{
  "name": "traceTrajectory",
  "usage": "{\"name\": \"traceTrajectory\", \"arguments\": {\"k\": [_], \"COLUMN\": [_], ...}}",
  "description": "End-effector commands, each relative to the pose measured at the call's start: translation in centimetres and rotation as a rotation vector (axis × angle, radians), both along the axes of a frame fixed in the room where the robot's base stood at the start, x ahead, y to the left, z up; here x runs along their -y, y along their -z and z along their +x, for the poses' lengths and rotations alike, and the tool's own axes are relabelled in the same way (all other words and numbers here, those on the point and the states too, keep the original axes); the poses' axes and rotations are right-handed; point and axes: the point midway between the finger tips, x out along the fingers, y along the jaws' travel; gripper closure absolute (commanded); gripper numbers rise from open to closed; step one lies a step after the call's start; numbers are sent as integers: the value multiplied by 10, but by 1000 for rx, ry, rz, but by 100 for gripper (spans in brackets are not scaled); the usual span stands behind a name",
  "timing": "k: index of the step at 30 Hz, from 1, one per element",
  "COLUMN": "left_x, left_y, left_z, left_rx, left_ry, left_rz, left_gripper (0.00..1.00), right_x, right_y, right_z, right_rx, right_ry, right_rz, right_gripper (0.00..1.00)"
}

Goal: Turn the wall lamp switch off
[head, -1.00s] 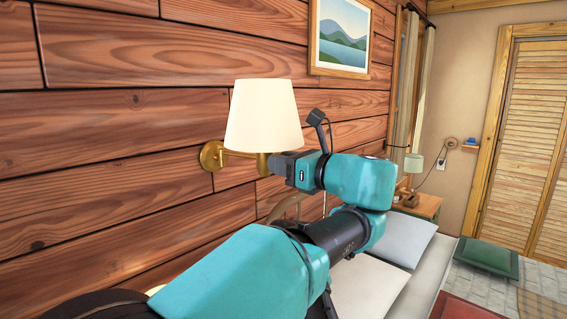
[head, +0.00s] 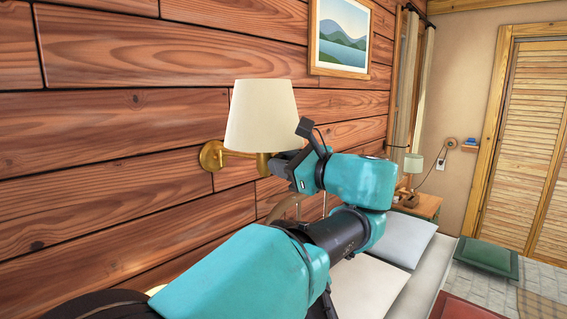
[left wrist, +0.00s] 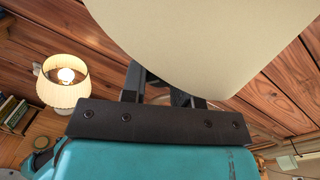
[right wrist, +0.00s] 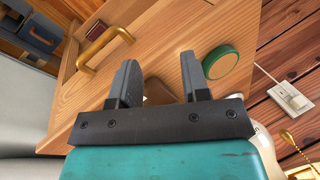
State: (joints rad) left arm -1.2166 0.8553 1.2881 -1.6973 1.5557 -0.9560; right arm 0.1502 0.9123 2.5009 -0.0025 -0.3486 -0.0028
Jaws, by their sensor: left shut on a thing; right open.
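The wall lamp has a cream shade (head: 260,115) and a brass arm (head: 236,153) on a round wall plate. The shade looks dull and unlit. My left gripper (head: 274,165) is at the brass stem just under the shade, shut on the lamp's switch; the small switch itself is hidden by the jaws. In the left wrist view the shade (left wrist: 215,40) hangs over the fingers of the gripper (left wrist: 162,92) and covers part of them. My right gripper (right wrist: 160,80) is open and empty, in front of a wooden drawer front.
A lit lamp (left wrist: 62,80) with a pleated shade shows in the left wrist view. A drawer with a brass handle (right wrist: 104,46), a green-rimmed round object (right wrist: 220,62) and a white wall plate (right wrist: 290,97) are near my right gripper. Pillows (head: 398,240) lie below my left arm.

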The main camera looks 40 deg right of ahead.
Motion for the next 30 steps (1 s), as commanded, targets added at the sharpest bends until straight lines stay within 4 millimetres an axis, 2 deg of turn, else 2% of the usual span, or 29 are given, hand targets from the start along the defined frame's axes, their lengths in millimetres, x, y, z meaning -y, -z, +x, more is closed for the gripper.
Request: {"name": "traceTrajectory", "arguments": {"k": [2,3,11,22,26,30], "left_x": [0,0,0,2,6,12], "left_y": [0,0,0,0,0,0], "left_z": [0,0,0,-5,-18,-39], "left_rx": [0,0,0,0,0,0], "left_ry": [0,0,0,1,3,4], "left_rz": [0,0,1,2,2,2], "left_gripper": [96,71,46,46,46,46], "right_x": [0,0,0,0,0,0], "right_y": [0,0,0,0,0,0], "right_z": [0,0,0,0,0,0], "right_rx": [0,0,0,0,0,0], "right_ry": [0,0,0,0,0,0], "right_rz": [0,0,0,0,0,0], "right_gripper": [57,57,57,57,57,57]}}
